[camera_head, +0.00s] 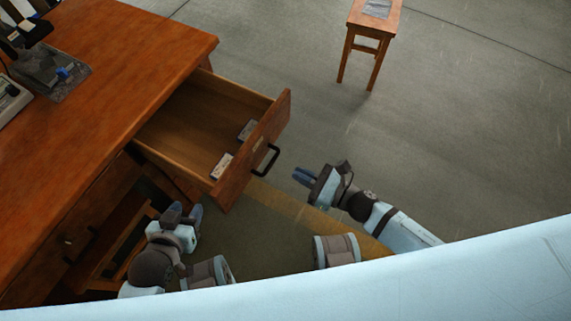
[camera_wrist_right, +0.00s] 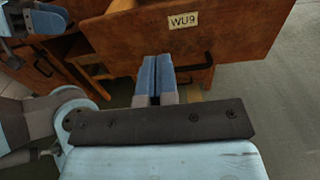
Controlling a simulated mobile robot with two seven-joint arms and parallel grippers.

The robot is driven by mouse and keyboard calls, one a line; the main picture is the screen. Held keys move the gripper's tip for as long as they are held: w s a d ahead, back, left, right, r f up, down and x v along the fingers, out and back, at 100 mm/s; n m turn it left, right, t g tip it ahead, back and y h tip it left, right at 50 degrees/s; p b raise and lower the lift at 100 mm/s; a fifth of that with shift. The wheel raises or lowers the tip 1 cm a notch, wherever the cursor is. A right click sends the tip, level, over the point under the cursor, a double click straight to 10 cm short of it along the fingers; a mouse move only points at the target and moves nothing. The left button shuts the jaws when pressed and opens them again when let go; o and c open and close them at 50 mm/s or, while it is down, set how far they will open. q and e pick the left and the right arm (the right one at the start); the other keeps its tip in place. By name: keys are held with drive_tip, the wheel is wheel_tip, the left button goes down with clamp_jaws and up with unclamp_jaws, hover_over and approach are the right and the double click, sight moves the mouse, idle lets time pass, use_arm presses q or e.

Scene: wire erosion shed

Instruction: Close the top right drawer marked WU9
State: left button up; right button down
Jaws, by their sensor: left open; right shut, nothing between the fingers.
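The wooden drawer (camera_head: 253,153) at the desk's right end is pulled well out, with a black handle (camera_head: 266,160) on its front. In the right wrist view its front carries the label WU9 (camera_wrist_right: 184,20), and the dark handle (camera_wrist_right: 207,62) shows below it. Two small light boxes lie inside the drawer near its front. My right gripper (camera_head: 303,177) is shut and empty, just right of the handle and apart from it; its blue fingers show in the right wrist view (camera_wrist_right: 157,80). My left gripper (camera_head: 186,214) is open and empty, left of the drawer front near the desk.
A small wooden stool (camera_head: 371,30) stands at the back right. The grey floor right of the drawer is clear.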

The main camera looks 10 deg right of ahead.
sight(250, 150)
use_arm(q)
drive_tip(key=shift+f, duration=0.1)
use_arm(e)
drive_tip(key=x, duration=1.2)
drive_tip(key=shift+w+a, duration=0.15)
drive_tip(key=shift+w, duration=0.05)
